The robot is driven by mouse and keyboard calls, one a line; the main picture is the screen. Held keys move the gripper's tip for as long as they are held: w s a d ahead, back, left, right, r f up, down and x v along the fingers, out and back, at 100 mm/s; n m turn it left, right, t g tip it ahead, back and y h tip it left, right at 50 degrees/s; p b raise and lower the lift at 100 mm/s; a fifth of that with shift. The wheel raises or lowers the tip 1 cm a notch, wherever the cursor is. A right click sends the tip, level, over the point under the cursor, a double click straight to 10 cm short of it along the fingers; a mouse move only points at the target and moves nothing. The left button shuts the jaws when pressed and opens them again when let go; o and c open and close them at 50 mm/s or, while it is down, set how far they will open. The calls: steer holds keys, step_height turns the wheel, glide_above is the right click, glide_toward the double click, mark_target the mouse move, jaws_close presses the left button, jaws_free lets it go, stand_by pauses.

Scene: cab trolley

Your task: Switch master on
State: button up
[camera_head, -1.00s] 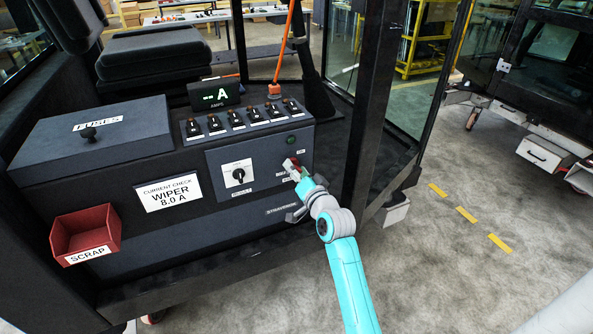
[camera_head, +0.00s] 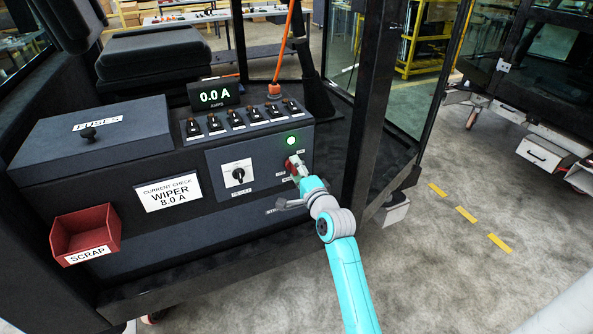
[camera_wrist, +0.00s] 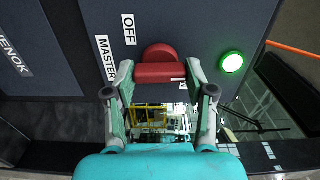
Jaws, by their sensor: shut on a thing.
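The red master switch (camera_wrist: 158,68) sits on the dark panel between the fingers of my gripper (camera_wrist: 160,85) in the wrist view. The fingers are shut on its red handle. "OFF" and "MASTER" labels show beside it, and another label is partly hidden by a finger. In the head view my gripper (camera_head: 298,172) is at the panel's right side, largely covering the switch (camera_head: 291,166). The green lamp (camera_head: 292,141) above the switch is brightly lit, also in the wrist view (camera_wrist: 231,62). The amps display (camera_head: 214,96) reads 0.0 A.
A rotary selector (camera_head: 239,175) sits left of the switch, with a row of toggle switches (camera_head: 238,120) above. The fuse box (camera_head: 95,135), a "WIPER 8.0 A" card (camera_head: 168,192) and a red scrap bin (camera_head: 86,231) are further left. A dark cab post (camera_head: 372,110) stands close right of my gripper.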

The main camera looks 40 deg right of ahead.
steer(key=shift+m, duration=0.3)
stand_by(0.4)
steer(key=o, duration=1.2)
steer(key=shift+c, duration=0.2)
steer(key=v, duration=1.2)
steer(key=shift+s, duration=0.1)
